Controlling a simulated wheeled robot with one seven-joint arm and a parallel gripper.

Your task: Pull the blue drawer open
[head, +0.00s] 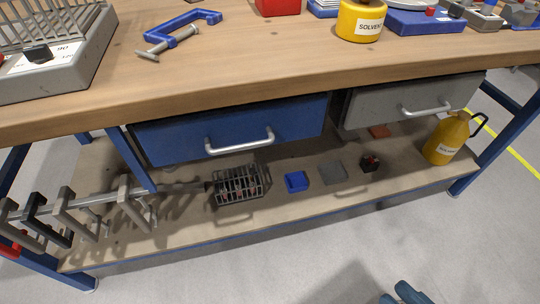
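The blue drawer (180,139) hangs under the wooden bench top, left of the middle in the head view. Its front faces me and it looks shut; the bench edge hides its top, so a small gap cannot be ruled out. A silver bar handle (240,147) runs across the front and nothing touches it. My gripper cannot be made out in this view. Only a small dark teal part, which seems to be mine, shows at the bottom edge, well away from the drawer.
A grey drawer (385,110) with its own handle sits to the right. Floor in front is clear.

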